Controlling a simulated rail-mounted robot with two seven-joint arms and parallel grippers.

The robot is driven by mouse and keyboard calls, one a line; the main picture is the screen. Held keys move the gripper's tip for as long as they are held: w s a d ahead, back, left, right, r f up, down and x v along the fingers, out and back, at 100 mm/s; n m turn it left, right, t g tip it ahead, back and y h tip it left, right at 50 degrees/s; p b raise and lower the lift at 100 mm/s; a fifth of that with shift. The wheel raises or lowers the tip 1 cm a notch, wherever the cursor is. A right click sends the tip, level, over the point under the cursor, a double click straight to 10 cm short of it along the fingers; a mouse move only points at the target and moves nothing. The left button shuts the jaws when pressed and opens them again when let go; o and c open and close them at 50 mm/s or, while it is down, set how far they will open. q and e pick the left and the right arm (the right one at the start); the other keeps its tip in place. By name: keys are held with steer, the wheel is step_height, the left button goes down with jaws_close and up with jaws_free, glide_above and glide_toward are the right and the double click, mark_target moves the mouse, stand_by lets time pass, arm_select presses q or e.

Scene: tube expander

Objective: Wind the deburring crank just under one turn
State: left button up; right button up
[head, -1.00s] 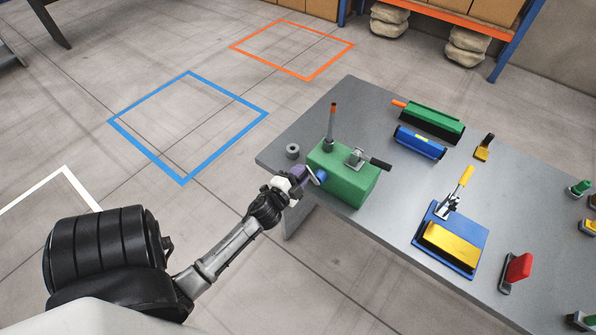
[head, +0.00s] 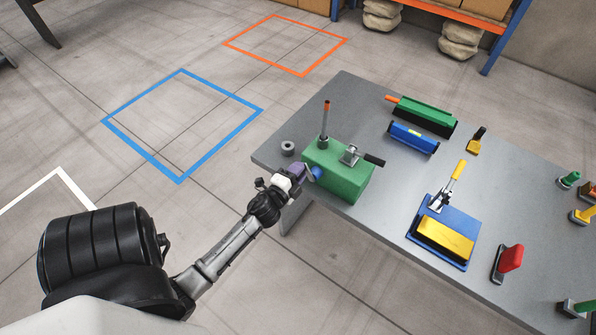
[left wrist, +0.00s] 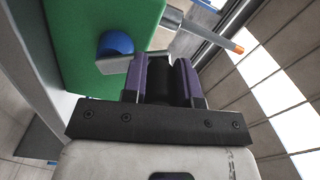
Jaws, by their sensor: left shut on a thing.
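The green tube expander body (head: 340,172) stands at the near left corner of the grey table. On its near left end is a blue hub (head: 317,173) with a short silver crank arm (head: 308,172). My left gripper (head: 298,171) is at the crank. In the left wrist view its purple fingers (left wrist: 160,78) are shut on the black crank handle (left wrist: 160,80), beside the blue hub (left wrist: 115,43) and silver arm (left wrist: 121,63). The fingers hide much of the handle. My right gripper is not in view.
An orange-tipped lever (head: 325,122) rises from the body, and a black-handled clamp (head: 362,156) sits on top. A grey ring (head: 288,148) lies close by. Blue and green tools (head: 414,138) and a blue-and-yellow press (head: 440,239) stand to the right. The floor left of the table is clear.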

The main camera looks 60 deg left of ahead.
arm_select(q)
steer(key=o, duration=0.9)
steer(key=shift+b+v, duration=0.7)
steer(key=shift+v, duration=6.2)
steer(key=shift+w, duration=0.1)
